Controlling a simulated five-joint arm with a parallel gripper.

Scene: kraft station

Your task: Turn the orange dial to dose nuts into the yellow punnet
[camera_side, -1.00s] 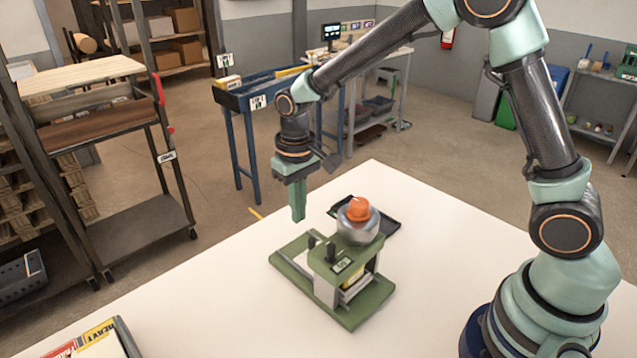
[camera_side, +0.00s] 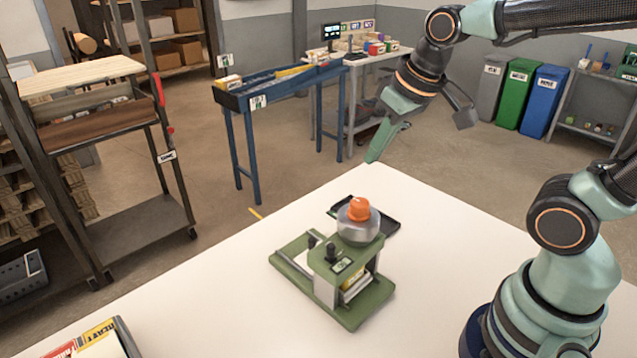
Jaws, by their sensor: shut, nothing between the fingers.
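The orange dial (camera_side: 358,208) sits on top of a round grey metal hopper (camera_side: 358,226) on the green dosing stand (camera_side: 345,312). The stand rests on the white table, with dark knobs on its top plate. A small patch of yellow (camera_side: 354,278) shows under the top plate. It may be the punnet, but most of it is hidden. My gripper (camera_side: 374,157) is shut and empty. It is up behind the stand, tilted, above and to the right of the dial, and touches nothing.
A black tray (camera_side: 391,226) lies behind the stand. A box with red and yellow labels (camera_side: 92,343) is at the table's front left. A blue bench (camera_side: 275,92) stands beyond the table.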

